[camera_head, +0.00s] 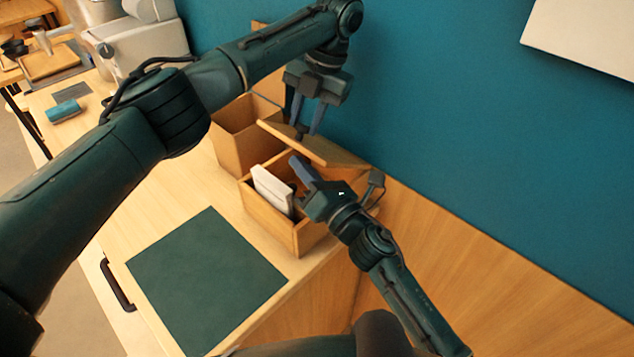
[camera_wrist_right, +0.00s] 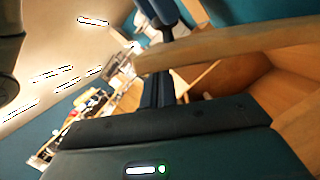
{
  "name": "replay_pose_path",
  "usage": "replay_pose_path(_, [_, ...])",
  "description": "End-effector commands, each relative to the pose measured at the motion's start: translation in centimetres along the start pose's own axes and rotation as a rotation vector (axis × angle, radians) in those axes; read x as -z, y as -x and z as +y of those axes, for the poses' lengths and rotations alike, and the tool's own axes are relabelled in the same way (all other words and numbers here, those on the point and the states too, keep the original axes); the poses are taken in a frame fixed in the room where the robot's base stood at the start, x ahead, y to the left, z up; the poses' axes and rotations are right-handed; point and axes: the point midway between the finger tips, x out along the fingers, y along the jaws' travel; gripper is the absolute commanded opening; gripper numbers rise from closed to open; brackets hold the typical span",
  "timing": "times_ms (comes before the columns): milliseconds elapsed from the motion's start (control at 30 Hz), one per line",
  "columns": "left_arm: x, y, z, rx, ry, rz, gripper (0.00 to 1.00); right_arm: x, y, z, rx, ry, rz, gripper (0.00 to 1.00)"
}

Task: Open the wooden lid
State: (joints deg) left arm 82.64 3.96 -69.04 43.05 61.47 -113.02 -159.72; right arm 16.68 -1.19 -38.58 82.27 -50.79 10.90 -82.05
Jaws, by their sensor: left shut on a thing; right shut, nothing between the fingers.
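The wooden lid (camera_head: 335,154) is over the back part of an open wooden box (camera_head: 268,217), tilted and apart from its front rim. My left gripper (camera_head: 303,130) comes down from above and is shut on the lid's small knob, which its fingers partly hide. My right gripper (camera_head: 296,161) is shut and empty, over the box opening with its fingertips close under the lid's front edge. I cannot tell whether they touch the lid. In the right wrist view a wooden slab (camera_wrist_right: 230,46), seemingly the lid, crosses close above the gripper.
A white block-like item (camera_head: 272,188) stands inside the box. A second wooden box (camera_head: 236,150) is just behind and left. A dark green mat (camera_head: 207,280) lies clear on the counter in front. The teal wall (camera_head: 450,120) is close behind. A blue-green roll (camera_head: 63,110) lies far left.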

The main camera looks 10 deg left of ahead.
Motion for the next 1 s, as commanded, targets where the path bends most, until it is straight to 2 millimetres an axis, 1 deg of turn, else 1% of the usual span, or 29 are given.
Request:
replay_pose_path(33, [0.0,0.0,0.0,0.0,0.0,-0.001,0.0,0.0,-0.7,0.0,0.0,-0.002,-0.001,0.0])
replay_pose_path(100, [0.0,0.0,0.0,0.0,0.0,-0.001,0.0,-0.1,-1.3,0.0,0.0,-0.002,-0.001,0.0])
replay_pose_path(200, [0.0,0.0,0.0,0.0,0.0,-0.001,0.0,0.0,-1.7,0.0,0.0,-0.001,-0.001,0.0])
replay_pose_path(567, [0.0,0.0,0.0,0.0,0.0,-0.001,0.0,-0.1,-1.9,0.0,0.001,-0.001,-0.001,0.0])
replay_pose_path(767, [0.0,0.0,0.0,0.0,0.0,-0.001,0.0,-2.0,-2.3,0.0,0.0,0.001,-0.003,0.0])
replay_pose_path(967, [0.1,-0.2,0.0,-0.001,0.0,0.007,0.0,-2.5,-2.4,0.1,0.001,-0.001,-0.012,0.0])
replay_pose_path(1000, [0.1,-0.3,0.0,-0.001,0.0,0.008,0.29,-2.5,-2.5,0.1,0.001,-0.001,-0.012,0.0])
